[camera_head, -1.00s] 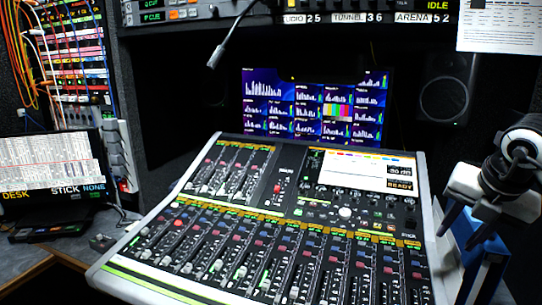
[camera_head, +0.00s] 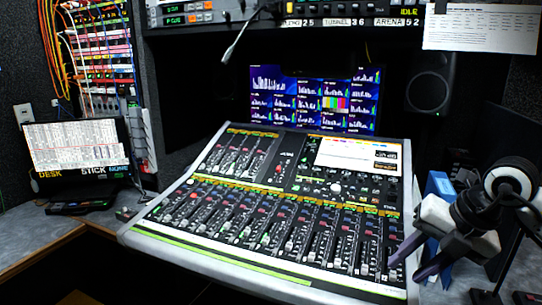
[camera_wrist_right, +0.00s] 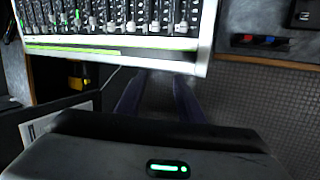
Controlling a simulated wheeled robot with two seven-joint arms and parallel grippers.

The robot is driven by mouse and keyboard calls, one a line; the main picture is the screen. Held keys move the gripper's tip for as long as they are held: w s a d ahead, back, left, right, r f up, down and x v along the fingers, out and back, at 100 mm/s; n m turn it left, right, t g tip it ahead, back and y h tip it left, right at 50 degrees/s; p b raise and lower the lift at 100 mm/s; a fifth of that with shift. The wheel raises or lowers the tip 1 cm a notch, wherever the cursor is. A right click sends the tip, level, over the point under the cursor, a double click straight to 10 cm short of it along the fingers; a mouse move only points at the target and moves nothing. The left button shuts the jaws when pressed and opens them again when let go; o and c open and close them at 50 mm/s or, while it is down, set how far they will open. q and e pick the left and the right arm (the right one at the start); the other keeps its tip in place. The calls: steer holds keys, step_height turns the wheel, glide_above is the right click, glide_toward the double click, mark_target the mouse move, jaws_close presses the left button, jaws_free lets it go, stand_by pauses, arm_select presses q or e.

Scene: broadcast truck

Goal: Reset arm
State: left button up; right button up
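My right gripper (camera_head: 406,268) comes in from the right in the head view, over the right front corner of the mixing console (camera_head: 230,262). Its two dark purple fingers point down and left. In the right wrist view the fingers of my right gripper (camera_wrist_right: 160,100) stand apart with only the floor showing between them, so it is open and empty. The console's front edge (camera_wrist_right: 120,52) lies just beyond the fingers there. I cannot tell whether they touch it. My left gripper is in neither view.
A blue box-like thing (camera_head: 440,186) stands right of the console, partly behind my right arm. A screen (camera_head: 315,100) and a speaker (camera_head: 429,82) are behind the console. A small display (camera_head: 78,155) stands at left. The wrist view shows clear floor (camera_wrist_right: 260,100) at right.

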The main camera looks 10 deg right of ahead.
steer(key=s+a+f+m+t+y, duration=0.1)
steer(key=s+a+y, duration=0.1)
steer(key=a+y, duration=0.75)
steer(key=s+a+m+t+y, duration=0.2)
steer(key=a+y, duration=0.3)
steer(key=a, duration=1)
steer(key=d+f+m+t+h, duration=0.4)
steer(key=f+m+h, duration=0.2)
steer(key=f+m, duration=0.25)
steer(key=d+f+m+t+h, duration=0.4)
steer(key=f+m+t+h, duration=0.15)
steer(key=f+m, duration=0.35)
steer(key=s+f+m+g+h, duration=0.3)
steer(key=s+f+m+g, duration=0.3)
steer(key=s+f, duration=1.1)
steer(key=shift+m+g, duration=0.35)
steer(key=shift+g, duration=0.7)
steer(key=shift+w, duration=0.1)
